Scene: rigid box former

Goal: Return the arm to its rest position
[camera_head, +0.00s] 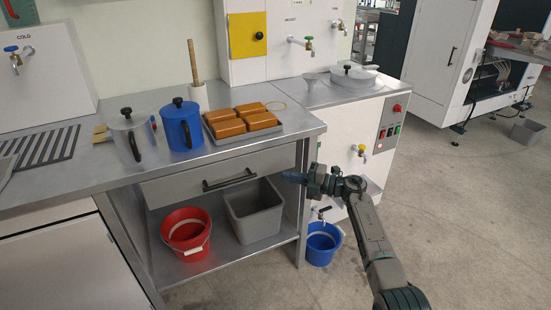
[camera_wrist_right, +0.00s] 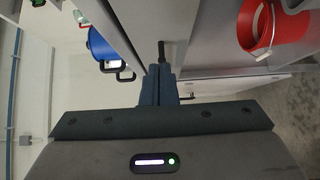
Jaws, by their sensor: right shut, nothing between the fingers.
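My right gripper (camera_head: 287,176) is in front of the workbench, near the right end of the closed grey drawer (camera_head: 165,191). Its jaws are shut and empty, and the blue-grey fingers (camera_wrist_right: 160,84) meet in the right wrist view. They point left in the head view, toward the black drawer handle (camera_head: 229,180). The handle (camera_wrist_right: 162,51) appears just beyond the fingertips in the wrist view; a gap shows between them in the head view. My right arm reaches up from the lower right. My left arm is not in view.
The bench top (camera_head: 92,181) carries a blue jug (camera_head: 181,125), a grey jug (camera_head: 131,136) and a tray (camera_head: 240,137) of brown blocks. A red bucket (camera_head: 187,234) and grey bin (camera_head: 253,210) stand on the shelf below. A blue bucket (camera_head: 321,243) is nearby.

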